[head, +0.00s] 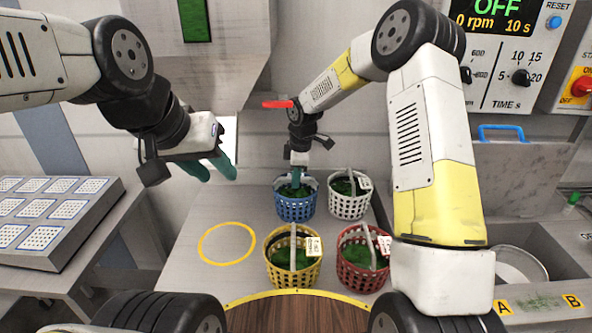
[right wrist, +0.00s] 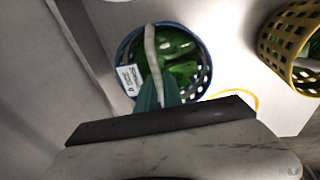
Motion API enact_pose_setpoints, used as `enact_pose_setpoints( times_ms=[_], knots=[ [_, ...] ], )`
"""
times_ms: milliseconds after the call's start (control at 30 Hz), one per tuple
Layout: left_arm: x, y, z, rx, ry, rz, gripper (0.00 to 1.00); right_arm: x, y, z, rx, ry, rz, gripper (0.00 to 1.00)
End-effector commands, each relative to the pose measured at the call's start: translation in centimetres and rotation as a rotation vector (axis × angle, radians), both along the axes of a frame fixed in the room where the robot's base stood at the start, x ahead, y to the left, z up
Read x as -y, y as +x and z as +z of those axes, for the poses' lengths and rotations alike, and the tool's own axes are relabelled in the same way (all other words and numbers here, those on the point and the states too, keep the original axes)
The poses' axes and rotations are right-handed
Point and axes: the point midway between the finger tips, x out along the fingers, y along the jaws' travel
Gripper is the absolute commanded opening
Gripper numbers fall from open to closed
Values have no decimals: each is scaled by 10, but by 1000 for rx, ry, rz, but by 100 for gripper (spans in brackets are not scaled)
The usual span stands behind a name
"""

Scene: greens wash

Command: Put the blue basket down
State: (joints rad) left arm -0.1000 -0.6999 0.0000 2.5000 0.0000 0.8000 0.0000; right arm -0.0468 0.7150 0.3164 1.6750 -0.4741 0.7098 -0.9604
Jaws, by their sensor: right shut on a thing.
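The blue basket (head: 295,208) is upright at the back of the grey table, with dark greens inside, a pale handle and a white tag. My right gripper (head: 297,178) is over it, shut on its handle; the right wrist view shows the green fingers (right wrist: 158,96) on the handle of the blue basket (right wrist: 206,80). I cannot tell whether its base touches the table. My left gripper (head: 212,170) hangs in the air to the left, empty, its green fingers apart.
A white basket (head: 349,205) stands close right of the blue one. A yellow basket (head: 293,272) and a red basket (head: 361,275) stand in front. A yellow ring (head: 203,245) marks empty table at left. A sink (head: 555,238) is at right.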

Motion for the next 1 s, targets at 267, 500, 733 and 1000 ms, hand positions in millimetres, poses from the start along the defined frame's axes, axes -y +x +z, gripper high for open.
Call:
enact_pose_setpoints(
  times_ms=[267,500,733,1000],
  knots=[
    [0,0,0,0,0,0,36,0,0,0,2,1,0,0],
    [0,0,0,0,0,0,36,0,0,-1,0,0,0,32],
    [0,0,0,0,0,0,36,1,0,5,3,1,-1,32],
    [0,0,0,0,0,0,36,6,-6,53,5,1,-2,32]
  ],
)
